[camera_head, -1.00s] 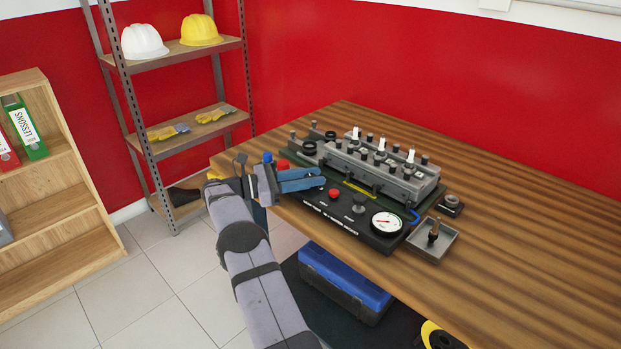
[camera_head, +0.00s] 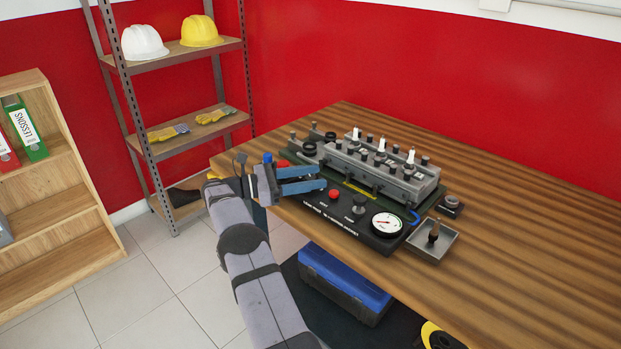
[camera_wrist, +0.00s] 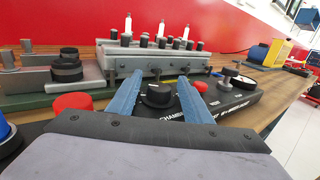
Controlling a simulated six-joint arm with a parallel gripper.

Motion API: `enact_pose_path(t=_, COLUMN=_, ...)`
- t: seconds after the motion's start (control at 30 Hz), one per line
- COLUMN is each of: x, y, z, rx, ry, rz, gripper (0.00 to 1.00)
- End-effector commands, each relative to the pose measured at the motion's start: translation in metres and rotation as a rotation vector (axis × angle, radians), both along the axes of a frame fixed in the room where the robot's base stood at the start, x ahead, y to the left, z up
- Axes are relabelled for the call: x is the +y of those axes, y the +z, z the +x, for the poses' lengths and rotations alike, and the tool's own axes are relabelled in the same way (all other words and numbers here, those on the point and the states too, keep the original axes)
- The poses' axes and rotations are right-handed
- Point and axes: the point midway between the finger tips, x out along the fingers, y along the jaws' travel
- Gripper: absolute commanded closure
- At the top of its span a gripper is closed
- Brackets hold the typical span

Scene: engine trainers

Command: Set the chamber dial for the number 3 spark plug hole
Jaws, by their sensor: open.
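The chamber dial is a black knob (camera_wrist: 157,94) with a pale pointer mark, on the black control panel (camera_head: 318,213). Part of the word CHAMBER shows in front of it in the wrist view. My gripper (camera_head: 323,178) is open. In the wrist view its two blue fingers (camera_wrist: 157,84) stand on either side of the knob, with gaps; I cannot tell if either touches. In the head view the fingers hide the knob. The grey cylinder head (camera_head: 385,172) behind holds 3 white spark plugs (camera_head: 411,156). Hole numbers and dial markings are unreadable.
A red button (camera_head: 334,194), a black pump knob (camera_head: 359,204) and a round gauge (camera_head: 387,223) lie right of the fingers. Another red cap (camera_wrist: 73,103) is left of them. A tray (camera_head: 448,254) with a dark part stands at the right. The table's right side is clear.

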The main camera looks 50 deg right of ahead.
Motion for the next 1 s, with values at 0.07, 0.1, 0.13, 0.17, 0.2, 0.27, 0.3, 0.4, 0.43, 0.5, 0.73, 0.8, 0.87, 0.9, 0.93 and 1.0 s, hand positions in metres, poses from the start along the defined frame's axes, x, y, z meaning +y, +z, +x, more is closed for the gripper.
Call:
enact_pose_path(t=0.07, x=0.000, y=0.006, z=0.000, rx=-0.002, ry=0.000, rz=-0.001, gripper=0.55)
enact_pose_path(t=0.1, x=0.000, y=0.009, z=0.000, rx=-0.003, ry=0.000, rz=-0.002, gripper=0.55)
enact_pose_path(t=0.13, x=0.000, y=0.012, z=0.000, rx=-0.003, ry=0.000, rz=-0.002, gripper=0.55)
enact_pose_path(t=0.17, x=0.000, y=0.016, z=0.000, rx=-0.003, ry=0.000, rz=-0.002, gripper=0.55)
enact_pose_path(t=0.2, x=0.000, y=0.021, z=0.000, rx=-0.003, ry=0.000, rz=-0.002, gripper=0.55)
enact_pose_path(t=0.27, x=0.000, y=0.031, z=0.000, rx=-0.003, ry=0.000, rz=-0.002, gripper=0.55)
enact_pose_path(t=0.3, x=0.000, y=0.037, z=0.000, rx=-0.003, ry=0.000, rz=-0.002, gripper=0.55)
enact_pose_path(t=0.4, x=0.000, y=0.054, z=0.000, rx=-0.003, ry=0.000, rz=-0.002, gripper=0.55)
enact_pose_path(t=0.43, x=0.000, y=0.059, z=0.000, rx=-0.003, ry=0.000, rz=-0.002, gripper=0.55)
enact_pose_path(t=0.5, x=0.000, y=0.070, z=0.000, rx=-0.003, ry=0.000, rz=-0.002, gripper=0.55)
enact_pose_path(t=0.73, x=0.000, y=0.094, z=0.000, rx=-0.001, ry=0.000, rz=-0.002, gripper=0.55)
enact_pose_path(t=0.8, x=0.000, y=0.097, z=0.000, rx=0.000, ry=0.000, rz=-0.001, gripper=0.55)
enact_pose_path(t=0.87, x=0.000, y=0.098, z=0.000, rx=0.001, ry=0.000, rz=-0.001, gripper=0.55)
enact_pose_path(t=0.9, x=0.000, y=0.099, z=0.000, rx=0.001, ry=0.000, rz=-0.001, gripper=0.55)
enact_pose_path(t=0.93, x=0.000, y=0.099, z=0.000, rx=0.001, ry=0.000, rz=-0.001, gripper=0.55)
enact_pose_path(t=1.0, x=0.000, y=0.099, z=0.000, rx=0.001, ry=0.000, rz=-0.001, gripper=0.55)
